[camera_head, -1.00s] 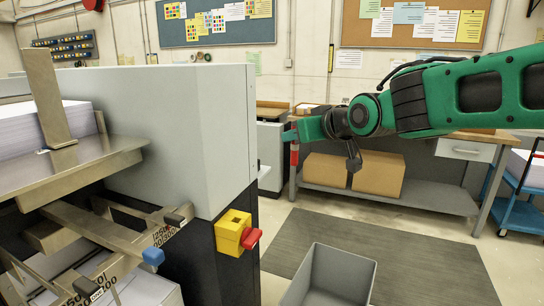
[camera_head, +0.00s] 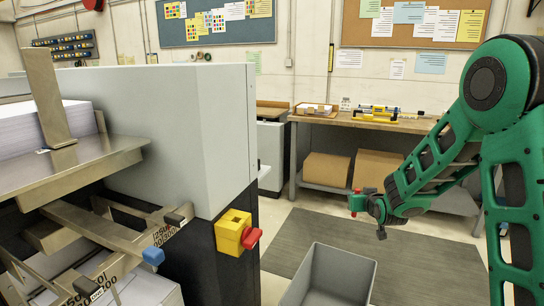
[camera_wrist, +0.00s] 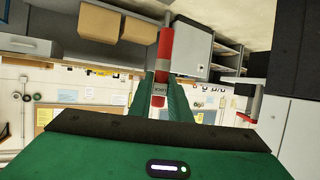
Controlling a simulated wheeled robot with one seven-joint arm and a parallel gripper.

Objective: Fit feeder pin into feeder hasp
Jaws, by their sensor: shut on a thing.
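My gripper (camera_head: 363,203) hangs above the floor mat at the right of the head view, right of the machine and apart from it. It is shut on the feeder pin, a red rod with a pale tip and lettering, seen in the wrist view (camera_wrist: 164,60) between the green fingers. In the head view only a small red part of it shows. A yellow box (camera_head: 232,226) with a red handle (camera_head: 251,238) sits on the machine's dark lower side. I cannot tell whether the feeder hasp is part of it. The wrist view is upside down.
The grey machine (camera_head: 215,130) fills the left, with paper on its metal shelf (camera_head: 95,165). An open grey bin (camera_head: 328,280) stands on the floor below my gripper. Behind are a workbench (camera_head: 400,124) and cardboard boxes (camera_head: 326,170). The dark mat (camera_head: 430,270) is clear at right.

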